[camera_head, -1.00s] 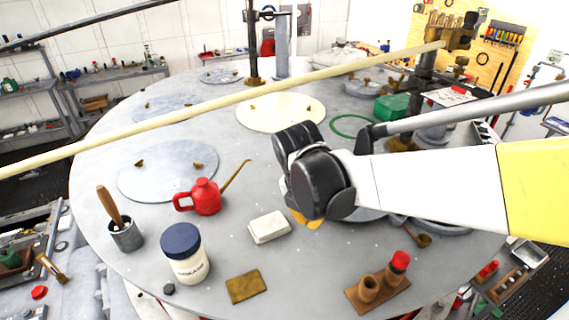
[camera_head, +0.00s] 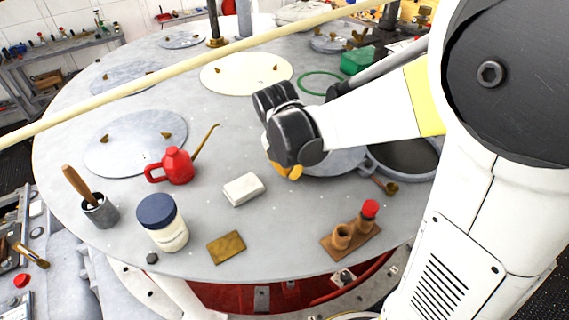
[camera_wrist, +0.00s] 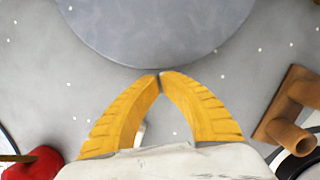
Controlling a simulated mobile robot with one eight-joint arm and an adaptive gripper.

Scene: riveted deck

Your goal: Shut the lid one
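A flat grey round lid (camera_head: 338,162) lies on the deck, partly hidden behind my gripper in the head view. Its edge also fills the top of the wrist view (camera_wrist: 155,30). Just right of it is a round opening with a dark inside and a grey rim (camera_head: 405,156). My gripper (camera_head: 292,174) points down near the lid's left front edge. In the wrist view its two yellow fingers (camera_wrist: 160,77) meet at the tips with nothing between them. The tips show at the lid's near edge; whether they touch it, I cannot tell.
A white block (camera_head: 243,189), red oil can (camera_head: 177,167), blue-capped jar (camera_head: 162,222) and brass plate (camera_head: 226,247) stand left and in front. A wooden holder (camera_head: 341,237) with a red-topped peg is front right. A long pale pole (camera_head: 180,75) crosses the view above the deck.

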